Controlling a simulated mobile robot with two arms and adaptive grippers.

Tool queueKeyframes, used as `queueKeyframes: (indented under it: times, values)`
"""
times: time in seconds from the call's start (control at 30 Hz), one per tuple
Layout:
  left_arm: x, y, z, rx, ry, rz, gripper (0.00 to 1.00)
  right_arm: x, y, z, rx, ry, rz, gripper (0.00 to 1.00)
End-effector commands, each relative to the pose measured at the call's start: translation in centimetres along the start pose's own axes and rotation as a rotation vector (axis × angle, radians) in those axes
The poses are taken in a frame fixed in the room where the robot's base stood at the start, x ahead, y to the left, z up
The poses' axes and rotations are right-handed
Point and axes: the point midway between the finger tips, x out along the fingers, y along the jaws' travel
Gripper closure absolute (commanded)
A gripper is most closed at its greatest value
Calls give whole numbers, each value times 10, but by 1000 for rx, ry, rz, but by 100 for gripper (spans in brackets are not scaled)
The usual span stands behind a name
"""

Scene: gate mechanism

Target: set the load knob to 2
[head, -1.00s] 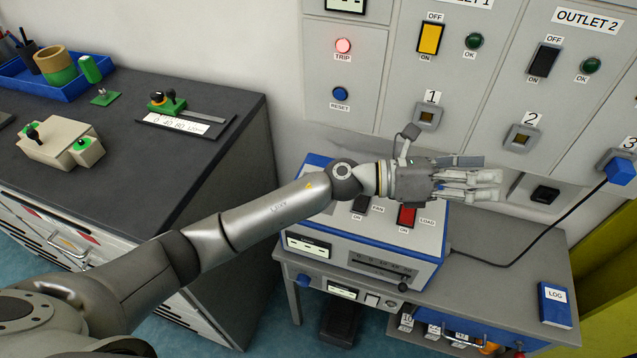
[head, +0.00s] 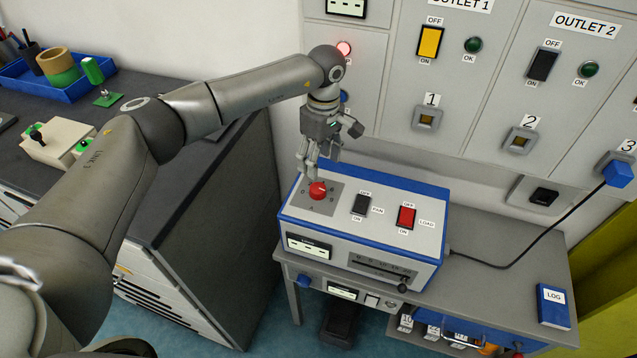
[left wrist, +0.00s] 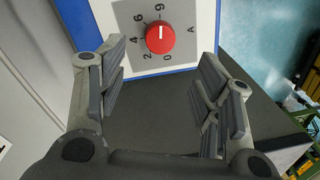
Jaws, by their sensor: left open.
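The red load knob (head: 318,190) sits on a grey dial plate at the left of the blue-and-white box's top (head: 375,200). In the left wrist view the knob (left wrist: 160,39) is ringed by the marks 0, 2, 4, 6 and one like 9. Its white line points up in that view, towards the mark like 9, away from the 2 (left wrist: 148,56). My left gripper (head: 310,172) points down just above and behind the knob. In the left wrist view its fingers (left wrist: 162,75) are spread with nothing between them; the knob lies beyond. My right gripper is not seen.
A black FAN switch (head: 361,204) and a red LOAD switch (head: 406,216) stand right of the dial. The outlet panel (head: 400,60) rises behind. A dark cabinet (head: 215,185) stands left. A cable (head: 520,250) runs from the box to a blue plug (head: 619,173).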

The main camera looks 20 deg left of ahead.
Motion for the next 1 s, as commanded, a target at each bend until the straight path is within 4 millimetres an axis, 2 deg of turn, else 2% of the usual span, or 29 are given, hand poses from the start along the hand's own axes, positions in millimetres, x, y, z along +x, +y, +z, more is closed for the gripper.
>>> queueKeyframes:
  times: [0.03,0.3,0.5,0.87,1.0]
  values:
    - [7,-2,1,0,-2,-5,41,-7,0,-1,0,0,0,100]
    - [58,-1,2,-1,-5,-2,41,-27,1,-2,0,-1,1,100]
    - [83,0,2,0,-5,0,41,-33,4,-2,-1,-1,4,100]
    - [91,0,2,0,-4,2,41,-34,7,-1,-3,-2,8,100]
    - [90,0,2,0,-4,2,56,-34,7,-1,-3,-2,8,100]
